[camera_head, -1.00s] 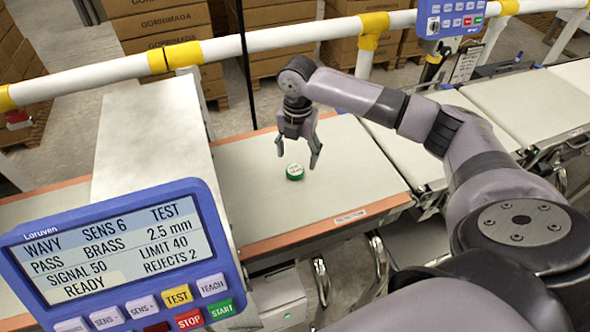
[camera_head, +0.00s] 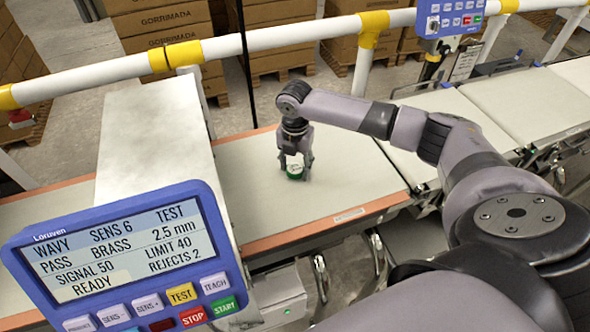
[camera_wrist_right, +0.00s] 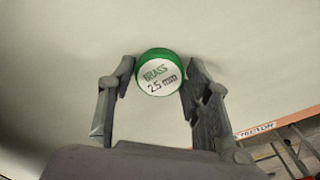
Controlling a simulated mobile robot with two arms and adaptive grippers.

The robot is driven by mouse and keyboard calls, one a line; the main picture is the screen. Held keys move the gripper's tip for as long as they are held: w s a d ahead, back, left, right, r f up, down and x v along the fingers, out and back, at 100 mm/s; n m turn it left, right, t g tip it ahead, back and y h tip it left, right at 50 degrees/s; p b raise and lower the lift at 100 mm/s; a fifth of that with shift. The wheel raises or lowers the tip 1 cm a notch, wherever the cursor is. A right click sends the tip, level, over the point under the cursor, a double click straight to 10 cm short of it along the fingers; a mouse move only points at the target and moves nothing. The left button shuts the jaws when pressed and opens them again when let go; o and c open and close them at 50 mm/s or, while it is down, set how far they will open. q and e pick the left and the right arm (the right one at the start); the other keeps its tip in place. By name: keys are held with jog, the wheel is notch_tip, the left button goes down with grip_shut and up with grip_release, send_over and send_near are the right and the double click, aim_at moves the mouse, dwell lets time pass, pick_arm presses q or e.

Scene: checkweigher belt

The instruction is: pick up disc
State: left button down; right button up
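The disc (camera_head: 295,172) is a small round piece with a green rim and a white top, lying flat on the pale belt. In the right wrist view the disc (camera_wrist_right: 160,74) reads "BRASS 2.5" and sits between the fingertips. My right gripper (camera_head: 296,165) is down at the belt with one finger on each side of the disc. In the wrist view the right gripper (camera_wrist_right: 160,80) is open, its fingers very close to the disc's edges; a slim gap shows on the left. My left gripper is not in view.
The belt (camera_head: 345,180) has free room around the disc. A pale housing (camera_head: 150,140) stands to the left, with a blue control panel (camera_head: 120,255) in front. A white rail (camera_head: 290,32) with yellow joints runs behind. Stacked cartons (camera_head: 160,30) stand beyond it.

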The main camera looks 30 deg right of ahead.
aim_at(295, 168)
jog(key=c, duration=0.7)
jog(key=shift+r, duration=0.15)
notch_tip(295, 168, up, 20)
jog(key=shift+f+b, duration=0.1)
jog(key=shift+b, duration=1.1)
